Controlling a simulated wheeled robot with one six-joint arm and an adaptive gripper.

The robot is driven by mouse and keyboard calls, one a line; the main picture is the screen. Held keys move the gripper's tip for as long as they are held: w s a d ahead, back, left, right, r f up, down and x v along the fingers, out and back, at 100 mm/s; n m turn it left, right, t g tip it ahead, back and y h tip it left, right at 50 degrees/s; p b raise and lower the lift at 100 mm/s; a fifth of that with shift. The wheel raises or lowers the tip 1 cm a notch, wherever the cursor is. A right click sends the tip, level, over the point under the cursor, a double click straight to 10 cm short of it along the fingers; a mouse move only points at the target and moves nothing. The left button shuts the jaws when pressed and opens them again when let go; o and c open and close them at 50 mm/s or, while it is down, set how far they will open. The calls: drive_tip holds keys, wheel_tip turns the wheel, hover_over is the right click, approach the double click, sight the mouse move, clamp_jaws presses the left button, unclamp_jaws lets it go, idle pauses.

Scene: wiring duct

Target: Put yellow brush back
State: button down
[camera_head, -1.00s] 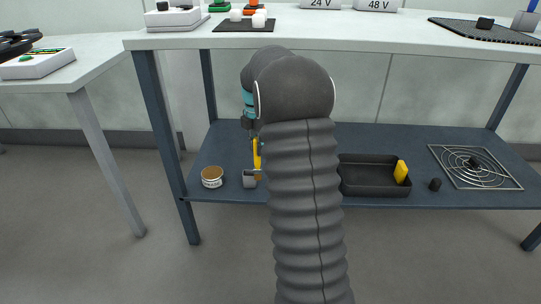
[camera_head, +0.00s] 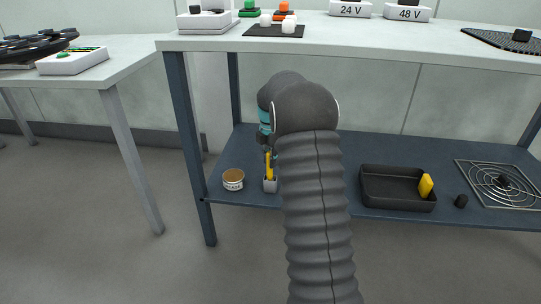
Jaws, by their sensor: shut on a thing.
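The yellow brush (camera_head: 269,168) stands about upright on the lower shelf, its lower end at the mouth of a small grey cup (camera_head: 270,186). Whether it rests on the cup's bottom cannot be told. My gripper (camera_head: 268,152) is above the cup and shut on the top of the brush. My own arm hides much of the gripper and the shelf just right of it.
On the lower shelf (camera_head: 420,148), a round tin (camera_head: 233,179) stands left of the cup. The upper tabletop (camera_head: 400,38) overhangs.

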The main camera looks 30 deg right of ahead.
drive_tip(key=shift+f, duration=0.2)
drive_tip(key=c, duration=1)
unclamp_jaws()
drive_tip(key=shift+f+b, duration=0.3)
drive_tip(key=shift+b, duration=0.15)
drive_tip(key=r+p, duration=0.1)
drive_tip(key=r, duration=0.3)
drive_tip(key=r+p, duration=0.1)
drive_tip(key=r, duration=0.2)
drive_tip(key=shift+s+d+r, duration=0.15)
drive_tip(key=shift+d+r, duration=0.05)
drive_tip(key=shift+r, duration=0.2)
